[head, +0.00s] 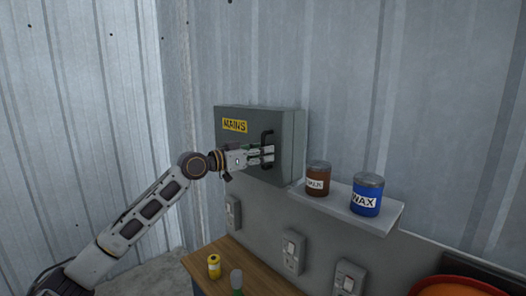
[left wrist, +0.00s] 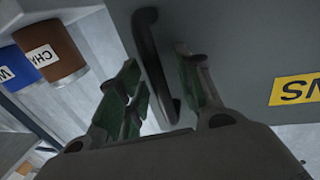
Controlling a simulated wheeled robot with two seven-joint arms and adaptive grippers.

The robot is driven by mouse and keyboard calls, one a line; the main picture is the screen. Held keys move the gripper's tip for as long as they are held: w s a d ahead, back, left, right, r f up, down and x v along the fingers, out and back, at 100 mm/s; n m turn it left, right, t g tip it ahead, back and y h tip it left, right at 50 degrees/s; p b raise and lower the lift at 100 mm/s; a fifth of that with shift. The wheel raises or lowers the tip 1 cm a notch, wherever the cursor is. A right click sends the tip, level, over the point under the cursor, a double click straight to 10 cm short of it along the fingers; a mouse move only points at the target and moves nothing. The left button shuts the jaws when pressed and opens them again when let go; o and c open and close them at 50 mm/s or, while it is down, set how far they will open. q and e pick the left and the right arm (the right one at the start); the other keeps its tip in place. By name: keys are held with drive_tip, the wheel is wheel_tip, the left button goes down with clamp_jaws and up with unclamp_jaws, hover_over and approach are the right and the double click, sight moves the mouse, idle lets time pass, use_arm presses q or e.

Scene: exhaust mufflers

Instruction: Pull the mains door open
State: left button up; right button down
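The mains door (head: 240,145) is the grey front of a wall box with a yellow MAINS label (head: 234,125); it looks shut, flush with the box. Its black upright handle (head: 267,146) is near the door's right edge. My left gripper (head: 268,154) is at the lower part of the handle. In the left wrist view, the handle (left wrist: 151,55) passes between the green-padded fingers of the left gripper (left wrist: 158,68). The fingers are apart, with a gap visible on both sides of the handle. My right gripper is not in view.
A shelf (head: 385,219) right of and below the box holds a brown tin (head: 318,180) and a blue WAX tin (head: 366,196). Switches (head: 292,250) are on the wall below. A wooden bench (head: 210,256) holds a yellow can (head: 214,267). Space left of the box is clear.

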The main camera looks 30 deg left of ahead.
use_arm(q)
drive_tip(key=shift+w+d, duration=0.1)
idle(0.3)
clamp_jaws()
